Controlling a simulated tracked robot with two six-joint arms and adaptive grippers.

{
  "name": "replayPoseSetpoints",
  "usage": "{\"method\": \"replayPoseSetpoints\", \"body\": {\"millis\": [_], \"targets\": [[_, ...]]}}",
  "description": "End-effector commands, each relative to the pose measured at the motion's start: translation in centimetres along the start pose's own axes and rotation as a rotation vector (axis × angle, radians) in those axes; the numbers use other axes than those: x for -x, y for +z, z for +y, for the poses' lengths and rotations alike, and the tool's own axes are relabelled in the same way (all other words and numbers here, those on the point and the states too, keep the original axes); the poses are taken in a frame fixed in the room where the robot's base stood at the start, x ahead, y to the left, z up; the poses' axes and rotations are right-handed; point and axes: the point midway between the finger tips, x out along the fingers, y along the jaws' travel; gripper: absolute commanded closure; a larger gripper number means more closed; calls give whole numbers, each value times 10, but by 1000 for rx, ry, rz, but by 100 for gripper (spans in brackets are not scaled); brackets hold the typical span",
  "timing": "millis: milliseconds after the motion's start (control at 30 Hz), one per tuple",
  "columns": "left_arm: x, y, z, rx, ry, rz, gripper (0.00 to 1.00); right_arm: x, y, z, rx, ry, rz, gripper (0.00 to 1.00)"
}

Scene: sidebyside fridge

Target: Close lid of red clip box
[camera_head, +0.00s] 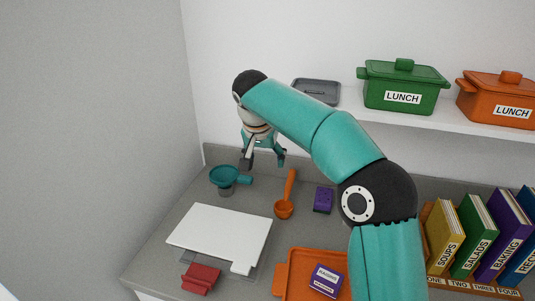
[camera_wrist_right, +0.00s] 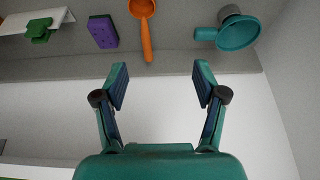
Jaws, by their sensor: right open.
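A red clip-like part (camera_head: 200,278) shows at the front left of the counter in the head view. It lies at the front edge of a flat white panel (camera_head: 218,235), with a greyish, see-through edge beneath it. I cannot tell how far the lid is open or whether the red part is fastened. My right gripper (camera_head: 263,160) is open and empty at the back of the counter, well away from the red part. Its two spread fingers also show in the right wrist view (camera_wrist_right: 161,85). My left gripper is not in view.
An orange tray (camera_head: 283,288) holds a purple labelled box (camera_head: 326,280). A white shelf (camera_head: 450,121) carries lunch pots. Books (camera_head: 472,235) stand right.

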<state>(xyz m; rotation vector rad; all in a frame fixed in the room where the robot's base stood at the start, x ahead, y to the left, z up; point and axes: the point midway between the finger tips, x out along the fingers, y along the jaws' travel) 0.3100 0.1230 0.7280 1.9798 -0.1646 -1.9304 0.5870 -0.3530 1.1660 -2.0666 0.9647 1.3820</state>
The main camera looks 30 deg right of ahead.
Motion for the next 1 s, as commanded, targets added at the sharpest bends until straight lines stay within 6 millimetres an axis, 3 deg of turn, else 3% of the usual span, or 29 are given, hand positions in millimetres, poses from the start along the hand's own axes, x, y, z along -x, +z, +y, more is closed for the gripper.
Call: {"method": "replayPoseSetpoints", "body": {"millis": [67, 367, 467, 567, 600, 800, 900, 1000], "targets": [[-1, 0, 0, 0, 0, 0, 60, 0, 0, 0, 0, 0, 0, 31], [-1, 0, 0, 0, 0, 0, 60, 0, 2, 2, -43, 11, -8, 81], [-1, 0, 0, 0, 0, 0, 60, -4, 16, 9, -113, 56, -54, 98], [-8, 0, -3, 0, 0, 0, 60, -3, 50, 20, -186, 122, -120, 100], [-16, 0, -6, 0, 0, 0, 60, 3, 73, 19, -201, 138, -141, 100], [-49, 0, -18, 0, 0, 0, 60, 44, 164, 12, -148, 134, -171, 100], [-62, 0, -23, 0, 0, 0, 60, 63, 197, 8, -72, 84, -158, 100], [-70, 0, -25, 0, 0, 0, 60, 79, 214, 2, -25, 27, -139, 100]]}}
